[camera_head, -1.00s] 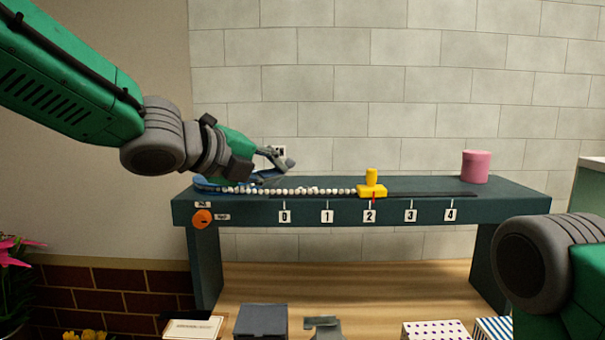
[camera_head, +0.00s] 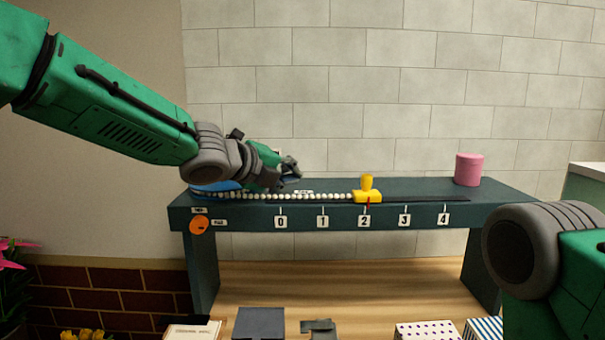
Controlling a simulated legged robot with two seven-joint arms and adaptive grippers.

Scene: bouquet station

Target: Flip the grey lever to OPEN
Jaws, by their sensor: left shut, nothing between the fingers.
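My left gripper (camera_head: 291,172) is low over the left part of the dark teal bench (camera_head: 240,213), above the row of white beads. It is shut and empty. I cannot make out the grey lever; the gripper and forearm cover this part of the bench. My right gripper is out of view; only part of my right arm shows at the lower right.
A yellow slider (camera_head: 367,195) stands at mark 2 at the end of the white beads (camera_head: 300,196). A pink cylinder (camera_head: 468,169) stands at the right. An orange disc (camera_head: 199,224) is on the bench front. Boxes (camera_head: 428,331) stand low in front. The bench's right half is mostly clear.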

